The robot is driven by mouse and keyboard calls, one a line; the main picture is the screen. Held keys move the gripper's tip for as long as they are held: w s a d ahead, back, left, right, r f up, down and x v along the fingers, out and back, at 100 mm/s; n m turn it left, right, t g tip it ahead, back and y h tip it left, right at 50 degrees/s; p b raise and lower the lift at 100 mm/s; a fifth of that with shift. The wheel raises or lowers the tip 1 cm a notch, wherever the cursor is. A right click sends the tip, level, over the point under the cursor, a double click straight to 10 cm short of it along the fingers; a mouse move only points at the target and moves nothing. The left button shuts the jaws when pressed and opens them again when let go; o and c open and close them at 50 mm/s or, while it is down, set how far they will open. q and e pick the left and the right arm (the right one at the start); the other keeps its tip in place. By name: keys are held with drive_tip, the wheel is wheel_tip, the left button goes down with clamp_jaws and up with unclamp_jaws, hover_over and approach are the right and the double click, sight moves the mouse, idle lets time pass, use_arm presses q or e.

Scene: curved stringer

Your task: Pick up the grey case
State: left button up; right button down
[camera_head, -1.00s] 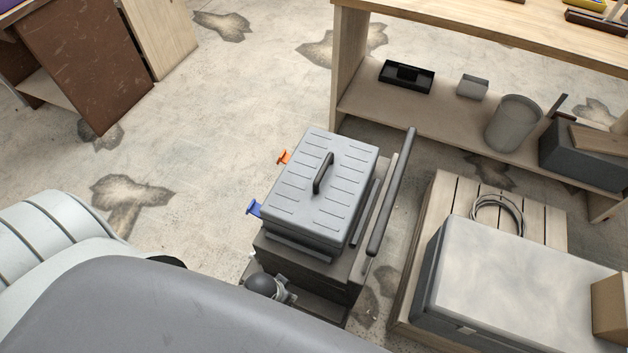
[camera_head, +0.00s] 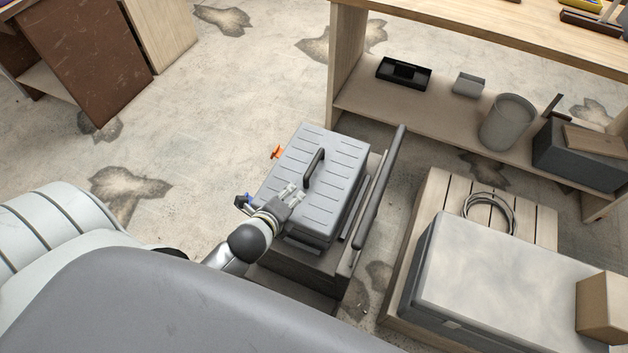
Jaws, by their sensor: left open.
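The grey case (camera_head: 331,155) has a ribbed lid with a dark arched handle (camera_head: 314,168) on top. It sits on a dark cart (camera_head: 317,266) in the middle of the view. My left gripper (camera_head: 291,194) is open over the near left part of the lid, just short of the handle. I cannot tell whether it touches the lid. My right gripper is not in view.
A dark push bar (camera_head: 380,190) rises at the cart's right side. A wooden shelf unit (camera_head: 446,126) stands behind, with a bucket (camera_head: 507,122) on it. A pallet (camera_head: 431,199) with a large grey box (camera_head: 500,262) is at right. The floor at left is clear.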

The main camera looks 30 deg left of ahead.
sight(311, 166)
use_arm(q)
drive_tip(key=m, duration=0.2)
drive_tip(key=w+m+t, duration=0.1)
drive_tip(key=m, duration=0.1)
drive_tip(key=w+r+m, duration=0.1)
drive_tip(key=shift+w+a+r+m+t+h, duration=0.1)
drive_tip(key=shift+w+a+m+t+h, duration=0.05)
drive_tip(key=shift+m+t+h, duration=0.2)
drive_tip(key=m, duration=0.2)
drive_tip(key=w+m+t, duration=0.1)
drive_tip(key=m, duration=0.1)
drive_tip(key=m+h, duration=0.1)
drive_tip(key=m, duration=0.1)
drive_tip(key=shift+w+d+t, duration=0.25)
drive_tip(key=shift+w, duration=0.1)
drive_tip(key=shift+m, duration=0.25)
drive_tip(key=x, duration=0.5)
drive_tip(key=w, duration=0.2)
drive_tip(key=w+f, duration=0.1)
drive_tip(key=w, duration=0.1)
drive_tip(key=shift+w+a+p, duration=0.15)
drive_tip(key=shift+a+p, duration=0.15)
drive_tip(key=shift+a, duration=0.1)
drive_tip(key=shift+w+f, duration=0.25)
drive_tip(key=shift+w, duration=0.3)
clamp_jaws()
